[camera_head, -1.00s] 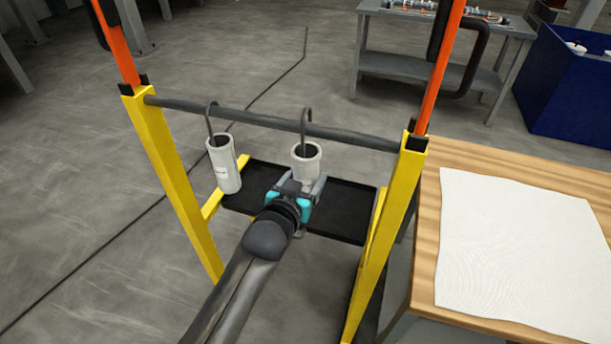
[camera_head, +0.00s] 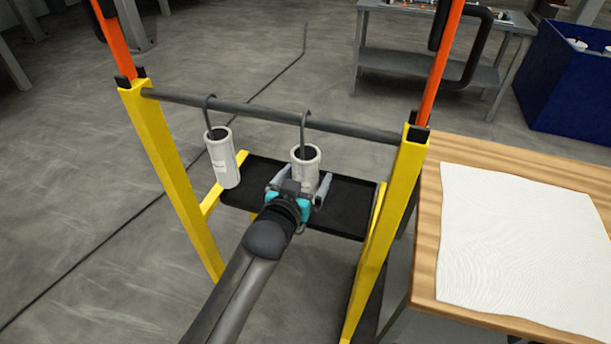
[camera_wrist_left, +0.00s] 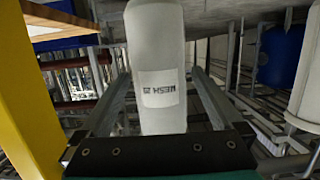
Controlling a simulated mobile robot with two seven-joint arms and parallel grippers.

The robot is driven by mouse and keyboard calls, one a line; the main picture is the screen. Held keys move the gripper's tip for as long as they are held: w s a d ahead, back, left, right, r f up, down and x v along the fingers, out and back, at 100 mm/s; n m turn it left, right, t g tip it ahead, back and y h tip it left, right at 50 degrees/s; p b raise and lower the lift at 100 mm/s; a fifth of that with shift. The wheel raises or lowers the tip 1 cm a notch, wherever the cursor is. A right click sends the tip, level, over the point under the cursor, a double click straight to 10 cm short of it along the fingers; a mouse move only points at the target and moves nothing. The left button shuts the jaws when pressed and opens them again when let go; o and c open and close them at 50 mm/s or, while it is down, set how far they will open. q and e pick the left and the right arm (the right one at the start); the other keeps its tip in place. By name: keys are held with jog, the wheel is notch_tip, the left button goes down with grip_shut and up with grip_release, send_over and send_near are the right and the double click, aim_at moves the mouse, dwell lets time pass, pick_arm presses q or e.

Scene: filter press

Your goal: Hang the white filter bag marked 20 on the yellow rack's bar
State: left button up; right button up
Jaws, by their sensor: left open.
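A white filter bag (camera_head: 306,168) hangs by its dark wire hook from the bar (camera_head: 270,114) of the yellow rack (camera_head: 172,175), right of the bar's middle. In the left wrist view the bag (camera_wrist_left: 158,40) carries an upside-down label (camera_wrist_left: 162,88) reading MESH; its number is too small to read. My left gripper (camera_head: 299,187) is open, its fingers apart on both sides of the bag's lower part. A second white filter bag (camera_head: 223,162) hangs from a hook on the bar to the left. My right gripper is out of view.
A black tray (camera_head: 345,205) sits low in the rack below the bags. A wooden table (camera_head: 428,230) with a white sheet (camera_head: 515,255) stands close on the right. A grey bench (camera_head: 425,65) and a blue bin (camera_head: 570,85) are farther back.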

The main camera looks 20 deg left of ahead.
pick_arm(q)
jog(key=shift+s, duration=0.1)
jog(key=p+v, duration=0.2)
jog(key=v, duration=1.3)
jog(key=shift+p, duration=0.3)
jog(key=s+d+f+m+g+b, duration=0.1)
jog(key=s+f+g, duration=0.35)
jog(key=f, duration=1.05)
jog(key=s+f+g, duration=0.3)
jog(key=s+f, duration=0.2)
jog(key=f, duration=0.9)
jog(key=s+a+f+g, duration=0.2)
jog(key=s+f+g, duration=0.1)
jog(key=s+f, duration=0.5)
jog(key=s+a+f+m+g, duration=0.1)
jog(key=s+a+f+g, duration=0.1)
jog(key=s+f, duration=0.6)
jog(key=s+g+b, duration=0.1)
jog(key=s, duration=0.6)
jog(key=shift+a+f+g+y, duration=0.2)
jog(key=shift+a+g+y, duration=0.1)
jog(key=shift+a+g, duration=0.1)
jog(key=shift+w, duration=0.1)
